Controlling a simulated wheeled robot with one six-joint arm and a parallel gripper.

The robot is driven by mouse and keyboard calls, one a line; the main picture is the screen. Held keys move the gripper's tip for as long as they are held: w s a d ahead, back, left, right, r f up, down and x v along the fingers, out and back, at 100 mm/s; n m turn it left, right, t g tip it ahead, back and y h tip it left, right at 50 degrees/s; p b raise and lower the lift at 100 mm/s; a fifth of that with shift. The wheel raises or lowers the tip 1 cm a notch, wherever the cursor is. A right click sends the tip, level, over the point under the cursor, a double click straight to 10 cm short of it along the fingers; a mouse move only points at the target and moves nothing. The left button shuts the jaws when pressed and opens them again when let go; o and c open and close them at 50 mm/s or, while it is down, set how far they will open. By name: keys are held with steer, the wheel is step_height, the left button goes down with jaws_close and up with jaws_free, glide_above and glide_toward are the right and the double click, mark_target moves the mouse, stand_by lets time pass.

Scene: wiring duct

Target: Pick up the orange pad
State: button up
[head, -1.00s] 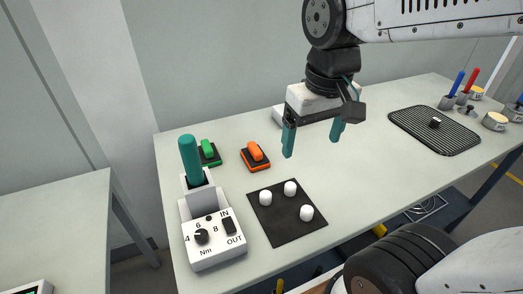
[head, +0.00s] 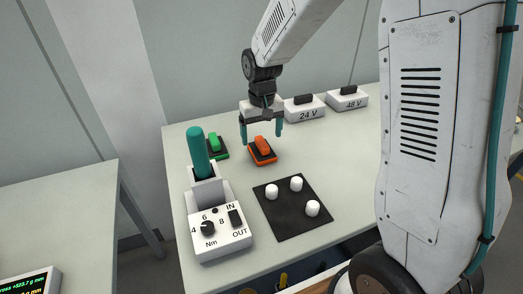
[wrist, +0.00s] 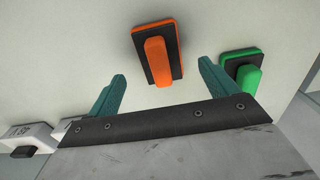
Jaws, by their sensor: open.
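The orange pad (head: 262,150) has a raised orange grip on a dark base and lies on the table. In the wrist view the orange pad (wrist: 157,52) shows ahead of and between the two fingers. My gripper (head: 261,134) is open and empty, with its teal fingertips above the pad, one toward each side. In the wrist view my gripper (wrist: 160,82) shows both fingers apart from the pad. The green pad (head: 216,146) lies to the left of the orange one, and it also shows in the wrist view (wrist: 242,72) beyond the right finger.
A torque tool box with a dial (head: 222,238) and a teal handle (head: 199,152) stands at the left. A black mat (head: 300,221) with white pegs lies in front. Boxes marked 24 V (head: 305,110) and 48 V (head: 347,99) stand behind. The table right of the orange pad is clear.

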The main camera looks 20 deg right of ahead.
mark_target(262, 141)
step_height(262, 141, down, 5)
steer(key=shift+f, duration=0.2)
steer(key=c, duration=1.1)
steer(key=shift+r, duration=0.1)
steer(key=shift+r, duration=0.55)
step_height(262, 141, up, 2)
steer(key=shift+r, duration=0.2)
steer(key=s+d, duration=0.3)
steer(key=s+d+r, duration=0.1)
steer(key=s+d, duration=0.7)
steer(key=shift+s+d+r, duration=0.15)
steer(key=shift+d+r, duration=0.05)
steer(key=shift+d, duration=0.05)
